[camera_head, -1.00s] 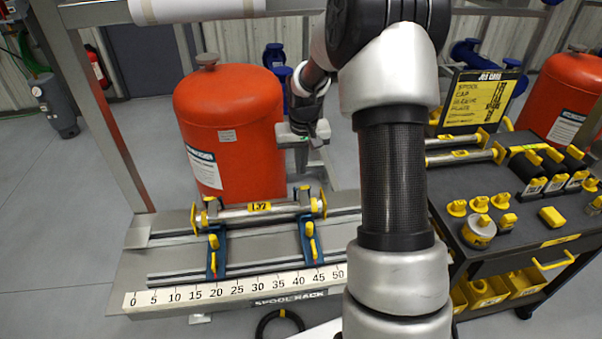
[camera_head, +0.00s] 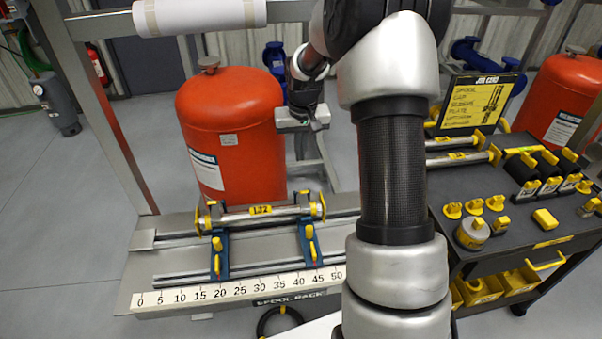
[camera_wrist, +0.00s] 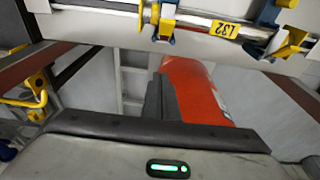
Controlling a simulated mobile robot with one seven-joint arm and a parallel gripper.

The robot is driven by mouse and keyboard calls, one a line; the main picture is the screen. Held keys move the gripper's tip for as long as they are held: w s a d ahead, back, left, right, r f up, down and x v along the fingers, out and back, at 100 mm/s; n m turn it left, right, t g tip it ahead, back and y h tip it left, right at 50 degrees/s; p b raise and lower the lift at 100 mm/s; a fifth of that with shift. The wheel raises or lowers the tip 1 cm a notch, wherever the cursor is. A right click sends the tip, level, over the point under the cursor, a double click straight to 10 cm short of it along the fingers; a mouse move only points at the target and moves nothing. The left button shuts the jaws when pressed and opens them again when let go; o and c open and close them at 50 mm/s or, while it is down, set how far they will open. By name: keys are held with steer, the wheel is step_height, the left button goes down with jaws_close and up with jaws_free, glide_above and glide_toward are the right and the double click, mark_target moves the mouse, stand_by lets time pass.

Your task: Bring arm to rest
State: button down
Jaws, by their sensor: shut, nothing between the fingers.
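My arm stretches down the middle of the head view, bent at the top. My gripper (camera_head: 300,117) is held up beside the right edge of the orange tank, above and behind the spool rack; its fingers are too small to make out there. In the wrist view my gripper (camera_wrist: 158,98) shows its dark fingers together, with nothing held. The orange tank (camera_wrist: 195,90) lies beyond them, and the metal spool tagged L32 (camera_wrist: 195,28) crosses the top of that view.
The spool (camera_head: 262,211) rests on blue supports on the spool rack (camera_head: 190,258), near the orange tank (camera_head: 230,130). A dark cart (camera_head: 520,240) with yellow-capped parts stands at right with a job card (camera_head: 473,103). A white roll (camera_head: 198,14) hangs above. Grey floor is clear at left.

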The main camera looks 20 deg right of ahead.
steer(key=shift+r, duration=0.55)
steer(key=s+a+r+n+t+p, duration=0.1)
steer(key=s+a+r, duration=0.4)
steer(key=s+r, duration=0.5)
steer(key=s+a+r+n+t+p, duration=0.1)
steer(key=s+a+r, duration=0.3)
steer(key=s+r, duration=0.6)
steer(key=s+a+t, duration=0.1)
steer(key=s+a, duration=0.1)
steer(key=s, duration=0.9)
steer(key=shift+a+r, duration=0.35)
steer(key=shift+a, duration=0.05)
